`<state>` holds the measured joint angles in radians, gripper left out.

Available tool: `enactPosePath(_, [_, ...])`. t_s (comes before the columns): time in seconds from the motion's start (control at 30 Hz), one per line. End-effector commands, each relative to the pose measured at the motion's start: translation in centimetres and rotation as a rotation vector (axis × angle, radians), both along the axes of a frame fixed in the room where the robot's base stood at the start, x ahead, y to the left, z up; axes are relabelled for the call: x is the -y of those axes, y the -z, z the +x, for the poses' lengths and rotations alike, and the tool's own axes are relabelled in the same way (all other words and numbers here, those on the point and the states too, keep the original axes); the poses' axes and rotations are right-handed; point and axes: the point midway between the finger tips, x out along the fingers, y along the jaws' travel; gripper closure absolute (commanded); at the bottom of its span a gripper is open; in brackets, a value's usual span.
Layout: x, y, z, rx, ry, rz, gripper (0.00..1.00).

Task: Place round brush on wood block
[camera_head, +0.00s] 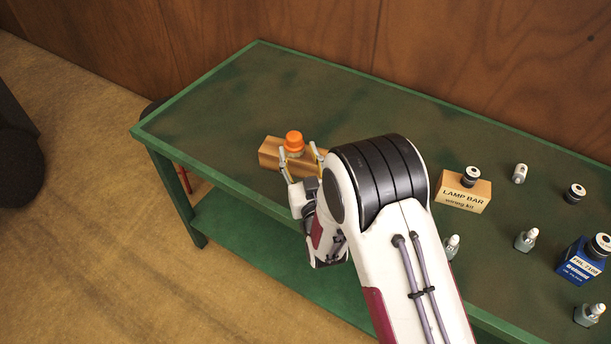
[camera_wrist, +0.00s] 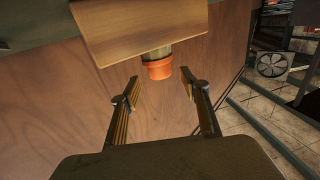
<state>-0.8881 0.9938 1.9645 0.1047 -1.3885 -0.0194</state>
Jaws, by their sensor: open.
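The round brush (camera_head: 293,140), with an orange top and a paler lower part, stands upright on the wood block (camera_head: 268,154) on the green table. My gripper (camera_head: 297,150) is open, its fingers at the near side of the brush and block. In the wrist view the picture is upside down: the block (camera_wrist: 140,28) is at the top and the brush (camera_wrist: 158,68) hangs below it. There my open gripper (camera_wrist: 160,80) has one finger on each side of the brush, with gaps on both sides.
A box labelled LAMP BAR (camera_head: 463,194) with a dark round part on it stands to the right. Small bottles, round parts and a blue box (camera_head: 580,262) stand further right. The table's left end (camera_head: 215,115) is clear. A wooden wall runs behind.

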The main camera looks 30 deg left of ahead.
Motion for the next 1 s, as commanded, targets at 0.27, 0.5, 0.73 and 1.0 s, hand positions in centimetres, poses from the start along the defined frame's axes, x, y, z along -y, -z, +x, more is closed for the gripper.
enactPosePath(0.27, [2.2, 0.1, -2.2, -0.002, 0.000, -0.002, 0.55])
enactPosePath(0.5, [4.0, 0.0, -4.0, -0.001, 0.000, -0.001, 0.55])
enactPosePath(0.73, [5.1, 0.0, -5.1, -0.001, 0.000, 0.001, 0.55])
enactPosePath(1.0, [5.3, 0.0, -5.3, -0.001, 0.000, 0.001, 0.55])
